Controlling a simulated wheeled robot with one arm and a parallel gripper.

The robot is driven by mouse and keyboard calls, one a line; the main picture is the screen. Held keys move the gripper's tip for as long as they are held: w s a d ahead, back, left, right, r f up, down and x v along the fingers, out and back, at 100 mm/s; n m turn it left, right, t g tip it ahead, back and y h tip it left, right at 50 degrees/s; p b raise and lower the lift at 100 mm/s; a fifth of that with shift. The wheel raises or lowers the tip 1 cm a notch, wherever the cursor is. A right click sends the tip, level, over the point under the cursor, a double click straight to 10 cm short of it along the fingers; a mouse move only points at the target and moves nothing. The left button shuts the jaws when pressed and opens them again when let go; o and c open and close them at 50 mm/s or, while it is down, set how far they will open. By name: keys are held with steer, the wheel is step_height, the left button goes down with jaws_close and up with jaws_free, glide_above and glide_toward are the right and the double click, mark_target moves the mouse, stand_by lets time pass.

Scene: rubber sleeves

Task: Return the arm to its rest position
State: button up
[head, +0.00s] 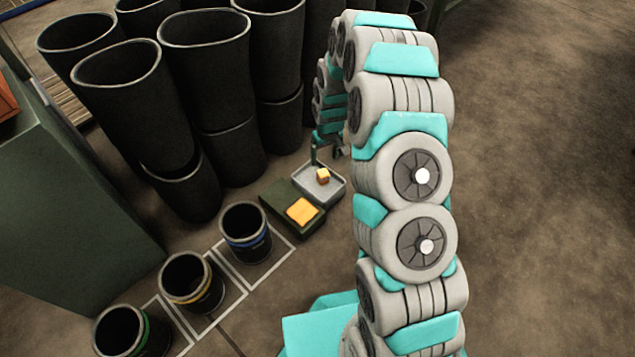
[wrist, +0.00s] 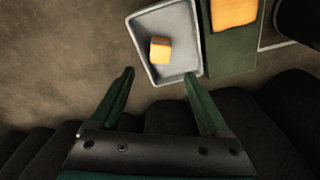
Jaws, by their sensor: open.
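My gripper (wrist: 157,88) is open and empty in the wrist view, its two green fingers apart. In the head view my gripper (head: 328,152) is partly hidden by my own arm and is near the grey tray (head: 335,197). A small orange-yellow block (wrist: 160,50) lies in the grey tray (wrist: 150,25), ahead of the fingertips and apart from them. The block also shows in the head view (head: 323,176). My arm arches from the bottom of the head view up and over toward the tray.
A dark green box with an orange pad (head: 302,211) sits beside the tray. Three black sleeves with blue (head: 246,232), yellow (head: 193,283) and green (head: 130,335) bands stand by white floor outlines. Tall black sleeves (head: 208,75) crowd behind. The floor at right (head: 540,200) is clear.

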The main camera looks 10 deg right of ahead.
steer(key=shift+s+r, duration=0.2)
steer(key=shift+r, duration=1.1)
